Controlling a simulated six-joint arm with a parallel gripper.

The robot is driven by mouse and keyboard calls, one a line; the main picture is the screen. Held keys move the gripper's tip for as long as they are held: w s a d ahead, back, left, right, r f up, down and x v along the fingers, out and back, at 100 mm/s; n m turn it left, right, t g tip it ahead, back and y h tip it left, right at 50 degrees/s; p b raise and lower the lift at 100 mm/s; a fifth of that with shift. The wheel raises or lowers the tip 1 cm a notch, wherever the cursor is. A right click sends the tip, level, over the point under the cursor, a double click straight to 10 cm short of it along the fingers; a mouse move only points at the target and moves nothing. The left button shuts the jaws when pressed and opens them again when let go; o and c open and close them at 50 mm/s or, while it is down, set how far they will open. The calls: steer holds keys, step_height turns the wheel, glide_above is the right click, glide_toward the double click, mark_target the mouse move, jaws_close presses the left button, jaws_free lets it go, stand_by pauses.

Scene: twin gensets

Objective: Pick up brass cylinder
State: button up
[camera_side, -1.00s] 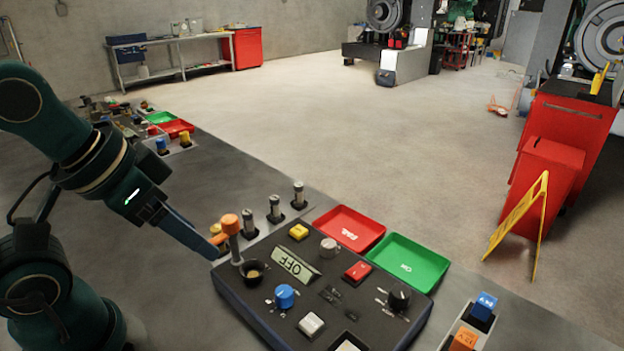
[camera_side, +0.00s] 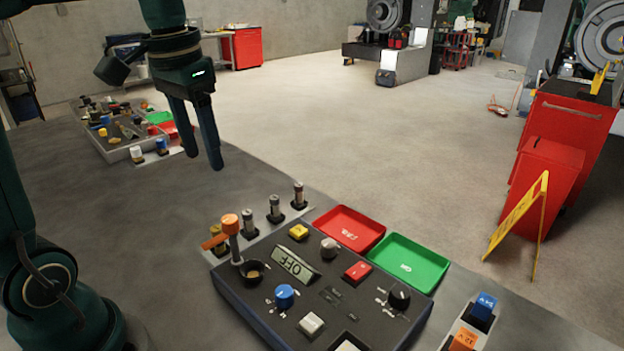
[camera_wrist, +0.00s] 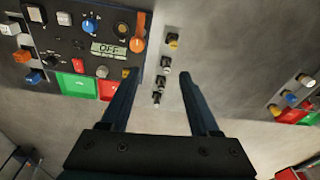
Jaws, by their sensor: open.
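The brass cylinder (camera_side: 217,233) stands upright at the near-left end of a row of small cylinders, partly hidden behind the orange lever in the side view. In the wrist view its yellowish top (camera_wrist: 173,39) is at the upper middle, beyond the fingertips. My gripper (camera_side: 205,161) is open and empty, pointing down, well above the bench and behind the row. In the wrist view the fingers of my gripper (camera_wrist: 159,74) are spread apart, with the darker cylinders of the row showing between them.
The control panel (camera_side: 340,300) with an orange-knobbed lever (camera_side: 230,224) and an OFF display stands right beside the row. Silver-topped cylinders (camera_side: 274,208) share the strip. Red (camera_side: 349,228) and green (camera_side: 409,262) trays lie behind the panel. The bench left of the row is bare.

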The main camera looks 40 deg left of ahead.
mark_target(216, 228)
steer(key=shift+g+h, duration=0.3)
steer(key=shift+g, duration=0.3)
steer(key=a+f, duration=0.1)
steer(key=f, duration=0.5)
steer(key=w+a+f, duration=0.1)
steer(key=f, duration=0.6)
steer(key=a+f, duration=0.2)
steer(key=f, duration=0.5)
steer(key=shift+w+f, duration=0.1)
steer(key=shift+w, duration=0.15)
jaws_close()
